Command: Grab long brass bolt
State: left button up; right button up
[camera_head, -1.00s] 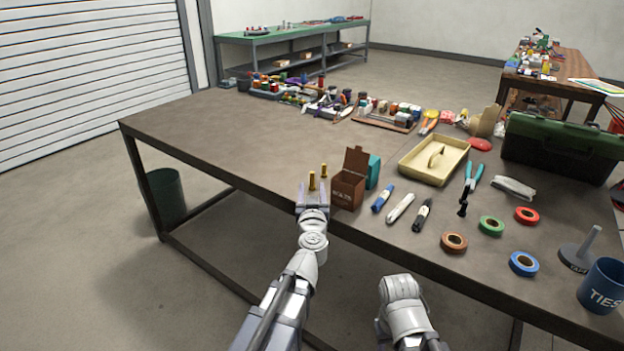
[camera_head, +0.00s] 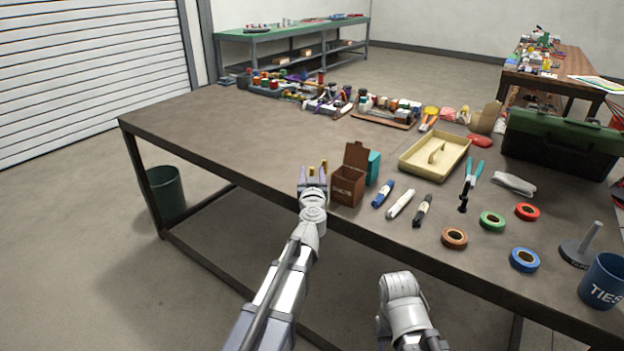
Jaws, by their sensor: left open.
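Two brass bolts stand upright near the table's front edge, left of the brown box. One (camera_head: 312,171) shows between the fingertips of my left gripper (camera_head: 313,176); the other (camera_head: 324,167) is just to its right, close by the right finger. My left gripper is open, and its hand hides the lower parts of both bolts. I cannot tell whether the fingers touch either bolt, or which bolt is longer. My right arm shows at the bottom, but its gripper does not.
The brown box (camera_head: 348,187) with its lid up stands close on the right, a teal block (camera_head: 374,167) behind it. Markers (camera_head: 400,204), a cream tray (camera_head: 411,166) and tape rolls (camera_head: 454,238) lie further right. The tabletop left of the gripper is clear.

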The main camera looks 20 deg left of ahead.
aim_at(312, 168)
pick_arm(q)
grip_shut()
dwell(0.3)
dwell(0.5)
notch_tip(312, 168, up, 10)
jog(key=p, duration=1)
